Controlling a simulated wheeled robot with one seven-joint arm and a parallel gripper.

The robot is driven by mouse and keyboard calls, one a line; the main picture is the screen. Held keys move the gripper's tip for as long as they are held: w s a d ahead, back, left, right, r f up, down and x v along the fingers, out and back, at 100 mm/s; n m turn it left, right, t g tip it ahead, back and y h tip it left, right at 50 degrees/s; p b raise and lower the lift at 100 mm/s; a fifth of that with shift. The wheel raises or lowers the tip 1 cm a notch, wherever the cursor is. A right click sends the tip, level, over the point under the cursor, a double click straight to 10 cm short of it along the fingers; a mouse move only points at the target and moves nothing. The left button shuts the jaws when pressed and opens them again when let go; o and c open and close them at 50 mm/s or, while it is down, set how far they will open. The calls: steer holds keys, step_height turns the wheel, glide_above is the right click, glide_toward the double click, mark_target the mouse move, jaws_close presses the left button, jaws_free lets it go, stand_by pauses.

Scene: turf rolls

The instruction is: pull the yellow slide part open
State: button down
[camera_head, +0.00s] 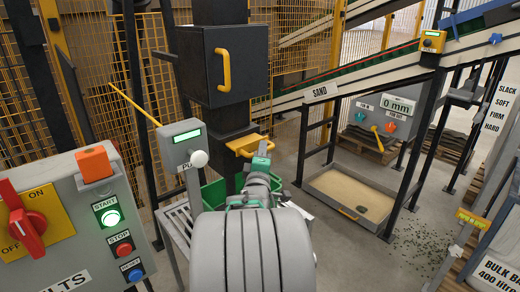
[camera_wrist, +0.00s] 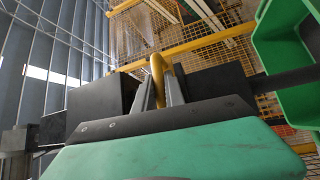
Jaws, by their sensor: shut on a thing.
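The yellow slide part (camera_head: 238,145) sticks out at the lower end of the dark column in the head view, below the black box. My gripper (camera_head: 262,152) is at its right side, and the jaws hide part of it there. In the wrist view, a curved yellow bar of the slide part (camera_wrist: 157,72) stands between the two grey fingers of my gripper (camera_wrist: 161,88). The fingers are closed on this bar. How far the slide part is drawn out cannot be told.
A black box with a yellow handle (camera_head: 224,70) is on the column above. A grey post with a white knob (camera_head: 186,150) stands left of my arm. A green bin (camera_head: 213,194) is below. A sand tray (camera_head: 350,198) lies on the floor to the right.

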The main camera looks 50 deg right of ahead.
steer(key=c, duration=1.4)
jaws_free()
steer(key=shift+w, duration=0.1)
steer(key=v, duration=0.7)
steer(key=shift+s+a+b, duration=0.2)
steer(key=shift+a+b, duration=0.1)
steer(key=shift+a, duration=0.05)
